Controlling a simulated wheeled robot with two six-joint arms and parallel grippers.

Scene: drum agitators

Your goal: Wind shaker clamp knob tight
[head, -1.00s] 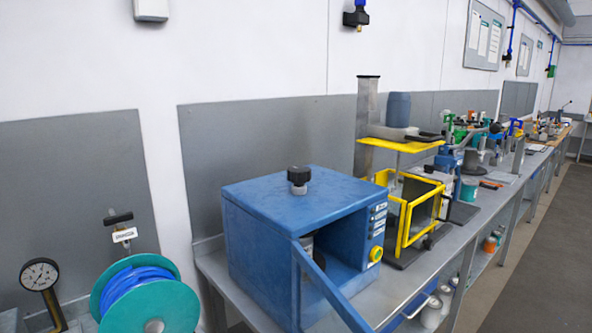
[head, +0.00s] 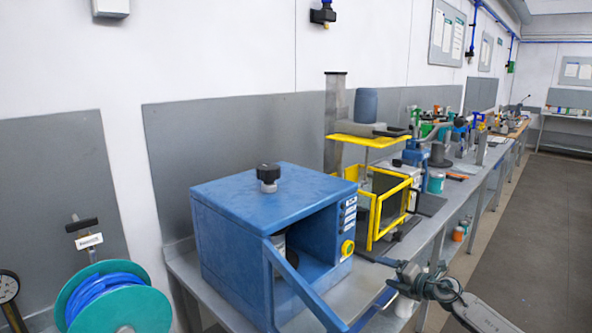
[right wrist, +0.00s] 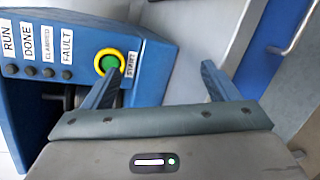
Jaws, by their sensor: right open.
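The blue shaker box (head: 250,195) stands on the bench with an open front. A black knob (head: 267,172) sits upright on a short light stem on its top. Inside, a dark round part (head: 279,243) shows partly behind the slanting blue bar. My right gripper (head: 375,288) is open and empty at the lower right, in front of the box's button side and well away from the knob. In the right wrist view its two blue fingers (right wrist: 160,85) are spread, one overlapping the green start button (right wrist: 112,65) with its yellow ring. My left gripper is not in view.
A yellow-framed stand (head: 390,210) is close behind the box on the right. A teal reel of blue hose (head: 115,300) and a gauge (head: 8,288) are at the lower left. Above the box top is free room. The floor (head: 520,220) at right is clear.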

